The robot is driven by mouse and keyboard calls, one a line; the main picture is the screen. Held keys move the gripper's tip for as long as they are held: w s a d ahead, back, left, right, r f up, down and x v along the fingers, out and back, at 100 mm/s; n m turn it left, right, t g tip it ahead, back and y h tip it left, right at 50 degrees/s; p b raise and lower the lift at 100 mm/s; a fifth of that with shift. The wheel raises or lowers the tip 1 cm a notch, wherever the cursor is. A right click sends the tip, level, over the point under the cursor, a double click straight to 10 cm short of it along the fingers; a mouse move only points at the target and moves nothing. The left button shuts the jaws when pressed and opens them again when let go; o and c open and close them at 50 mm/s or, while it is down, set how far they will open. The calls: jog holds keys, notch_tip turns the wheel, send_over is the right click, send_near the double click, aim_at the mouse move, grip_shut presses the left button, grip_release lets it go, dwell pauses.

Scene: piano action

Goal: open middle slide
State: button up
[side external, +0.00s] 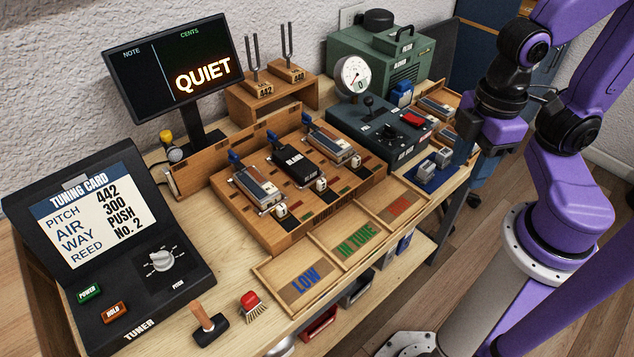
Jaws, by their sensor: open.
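A wooden rack (275,232) stands on the bench with three metal-framed units side by side. The middle unit carries a black block marked BLANK (290,160), with a blue lever at its back and a pale knob (321,185) at its front. The left unit (257,185) and right unit (332,142) have brown and grey tops, with similar levers and knobs. Whether the middle slide is open or shut I cannot tell. My gripper (480,152) hangs at the right end of the bench, open, apart from the rack. Its fingertips are hard to make out.
Wooden trays, one marked LOW (283,293) and one IN TUNE (332,252), lie in front of the rack. A control box with a gauge (353,76) stands to its right. A tuner (115,262), small hammer (208,318) and red brush (251,303) are at left. The display (172,72) reads QUIET.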

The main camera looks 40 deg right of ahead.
jog(key=w+a+r+n, duration=0.25)
jog(key=w+a, duration=0.35)
jog(key=w, duration=0.3)
jog(key=n, duration=0.3)
send_over(321, 180)
notch_tip(321, 180, down, 16)
jog(key=shift+f, duration=0.2)
jog(key=shift+c, duration=0.3)
